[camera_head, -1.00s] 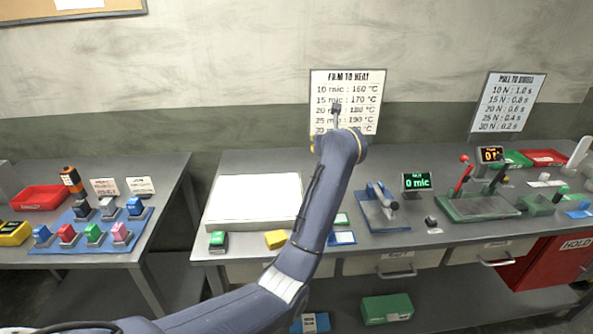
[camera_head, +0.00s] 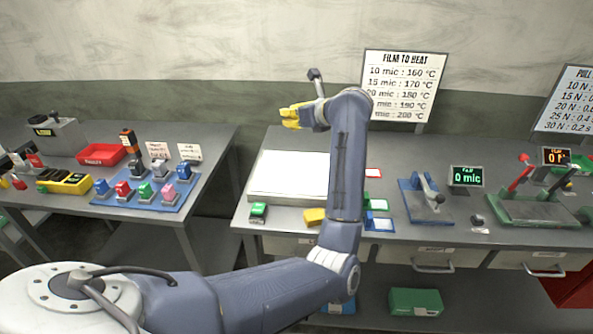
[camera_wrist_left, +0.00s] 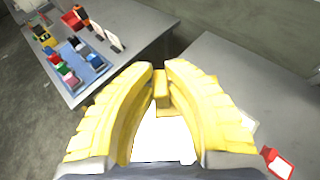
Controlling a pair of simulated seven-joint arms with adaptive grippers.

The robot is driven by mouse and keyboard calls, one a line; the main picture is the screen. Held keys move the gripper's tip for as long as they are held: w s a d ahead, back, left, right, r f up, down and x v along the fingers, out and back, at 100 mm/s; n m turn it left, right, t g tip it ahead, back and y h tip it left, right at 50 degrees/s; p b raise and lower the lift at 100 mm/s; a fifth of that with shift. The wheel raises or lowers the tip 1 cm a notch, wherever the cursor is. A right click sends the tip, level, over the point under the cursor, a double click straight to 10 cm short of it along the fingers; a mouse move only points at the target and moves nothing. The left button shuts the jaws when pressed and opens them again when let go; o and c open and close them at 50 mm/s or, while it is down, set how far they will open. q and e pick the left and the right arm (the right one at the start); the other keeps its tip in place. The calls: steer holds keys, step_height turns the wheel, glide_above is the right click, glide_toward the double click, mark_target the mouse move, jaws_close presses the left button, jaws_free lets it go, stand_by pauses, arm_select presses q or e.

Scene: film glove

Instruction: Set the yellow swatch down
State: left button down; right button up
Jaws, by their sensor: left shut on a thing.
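My left gripper (camera_head: 291,116) is raised above the bench in front of the wall, its yellow fingers pointing left. In the left wrist view the fingers (camera_wrist_left: 161,72) are shut on a small yellow piece (camera_wrist_left: 162,92), which I take for the yellow swatch. The fingers hide most of it, and I cannot tell whether the white area below it is its film or the panel behind. The swatch cannot be made out apart from the yellow fingers in the head view. My right gripper is not in view.
A white panel (camera_head: 280,180) lies on the bench. A green block (camera_head: 258,210), a yellow block (camera_head: 314,216) and a blue-framed card (camera_head: 381,224) sit along the front edge. A red-framed card (camera_head: 373,172) lies behind. A blue sample mat (camera_head: 150,203) is on the left table.

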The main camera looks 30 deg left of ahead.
mark_target(292, 178)
arm_select(q)
step_height(292, 178, down, 19)
stand_by(0.7)
steer(key=shift+f, duration=0.1)
steer(key=c, duration=1.4)
jaws_free()
steer(key=shift+r, duration=0.2)
steer(key=shift+v, duration=3.75)
steer(key=shift+f, duration=0.1)
